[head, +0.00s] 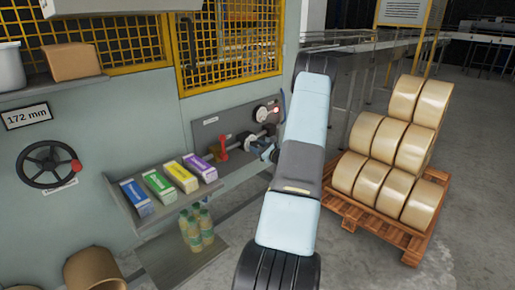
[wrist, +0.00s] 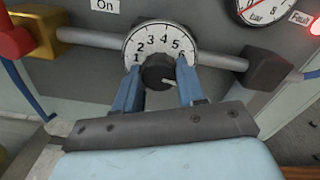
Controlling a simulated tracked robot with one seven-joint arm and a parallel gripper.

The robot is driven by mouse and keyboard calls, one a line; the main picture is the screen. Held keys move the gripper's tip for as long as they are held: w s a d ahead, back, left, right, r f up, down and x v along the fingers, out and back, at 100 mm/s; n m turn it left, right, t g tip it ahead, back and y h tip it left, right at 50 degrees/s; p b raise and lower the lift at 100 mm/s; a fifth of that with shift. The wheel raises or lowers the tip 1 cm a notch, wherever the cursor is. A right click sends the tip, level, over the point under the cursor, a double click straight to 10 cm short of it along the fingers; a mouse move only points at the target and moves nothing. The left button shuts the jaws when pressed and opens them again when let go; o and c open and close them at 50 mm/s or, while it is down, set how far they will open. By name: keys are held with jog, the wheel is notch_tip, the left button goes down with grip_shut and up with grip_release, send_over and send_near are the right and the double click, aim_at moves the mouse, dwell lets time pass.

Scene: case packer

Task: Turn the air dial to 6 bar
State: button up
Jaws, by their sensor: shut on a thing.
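The air dial (wrist: 160,38) shows in the wrist view as a white round plate with black numbers 1 to 6 on a grey pipe. Its black knob (wrist: 158,71) is in the middle. My gripper (wrist: 158,77) has its blue fingers on either side of the knob and is shut on it. A pale mark shows at the knob's lower right; which number it stands for is not clear. The right finger partly covers the plate near 6. In the head view my gripper (head: 268,151) is at the wall panel, and my arm hides part of it.
A red-needled bar gauge (wrist: 262,10) and a lit red lamp (wrist: 315,28) labelled Fault are at upper right. A red valve handle (wrist: 14,38) is left on the pipe. A shelf with several cartons (head: 186,176) is left of my arm; a pallet (head: 412,246) of rolls is right.

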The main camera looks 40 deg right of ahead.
jog(key=n, duration=0.4)
jog(key=shift+n, duration=1.7)
jog(key=shift+f, duration=0.1)
jog(key=o, duration=1.1)
jog(key=shift+c, duration=0.2)
jog(key=s+d, duration=0.1)
jog(key=s, duration=1.2)
jog(key=shift+s, duration=0.4)
